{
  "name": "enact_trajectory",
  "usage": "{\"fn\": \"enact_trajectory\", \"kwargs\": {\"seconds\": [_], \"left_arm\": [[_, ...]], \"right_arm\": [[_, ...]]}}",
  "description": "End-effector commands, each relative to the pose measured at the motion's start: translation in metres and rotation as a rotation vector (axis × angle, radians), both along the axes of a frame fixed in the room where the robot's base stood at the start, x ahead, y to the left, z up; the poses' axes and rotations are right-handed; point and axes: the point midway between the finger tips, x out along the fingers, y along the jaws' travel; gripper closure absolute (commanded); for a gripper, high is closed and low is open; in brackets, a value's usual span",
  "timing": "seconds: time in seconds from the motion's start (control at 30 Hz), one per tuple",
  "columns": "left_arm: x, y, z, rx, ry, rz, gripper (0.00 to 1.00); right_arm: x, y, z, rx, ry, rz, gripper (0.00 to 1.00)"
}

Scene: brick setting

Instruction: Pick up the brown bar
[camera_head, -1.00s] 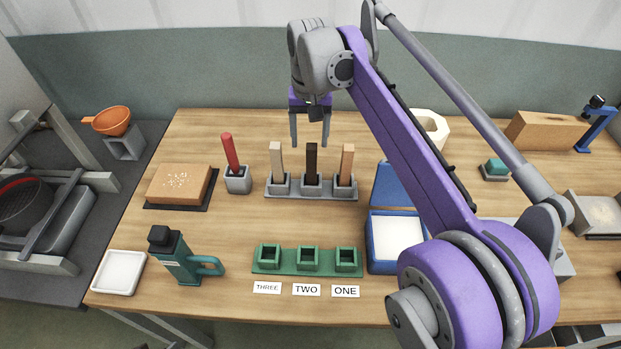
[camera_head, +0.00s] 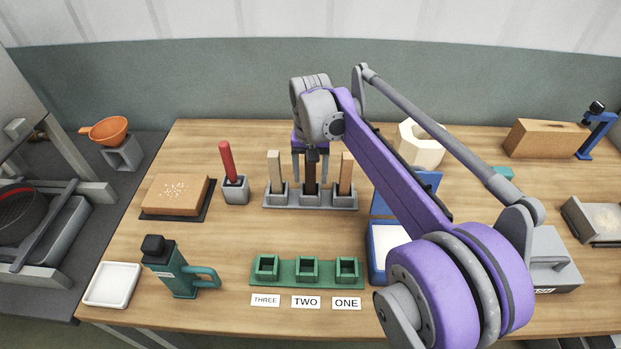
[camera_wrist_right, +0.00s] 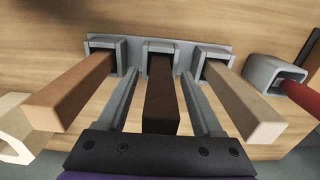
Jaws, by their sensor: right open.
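The dark brown bar (camera_head: 311,184) stands upright in the middle socket of a grey three-socket holder (camera_head: 334,207). In the right wrist view the brown bar (camera_wrist_right: 161,100) runs between the two fingers. My right gripper (camera_head: 310,177) is open, above the holder, with one finger on each side of the brown bar; gaps show between bar and fingers. A pale beige bar (camera_head: 275,171) stands in the left socket and a tan bar (camera_head: 346,174) in the right socket. My left gripper is not in view.
A red stick (camera_head: 228,160) stands in a grey cup (camera_head: 236,190) left of the holder. A green three-socket block (camera_head: 288,272) sits in front with labels. A blue box (camera_head: 377,262) is partly hidden by my right arm. Table around the teal bottle (camera_head: 172,272) is partly clear.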

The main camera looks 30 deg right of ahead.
Motion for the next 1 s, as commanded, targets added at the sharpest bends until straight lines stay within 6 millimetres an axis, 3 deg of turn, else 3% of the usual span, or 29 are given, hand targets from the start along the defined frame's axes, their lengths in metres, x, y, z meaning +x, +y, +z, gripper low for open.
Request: {"fn": "enact_trajectory", "kwargs": {"seconds": [0.3, 0.7, 1.0], "left_arm": [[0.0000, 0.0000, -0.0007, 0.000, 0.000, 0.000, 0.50], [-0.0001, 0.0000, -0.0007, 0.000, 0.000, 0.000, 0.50], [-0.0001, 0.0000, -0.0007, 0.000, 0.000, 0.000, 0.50]], "right_arm": [[0.0000, 0.0000, -0.0078, 0.000, 0.000, 0.000, 0.32], [-0.0001, -0.0001, -0.0076, 0.000, 0.000, 0.000, 1.00], [-0.0001, -0.0001, -0.0073, 0.000, 0.000, 0.000, 1.00]]}}
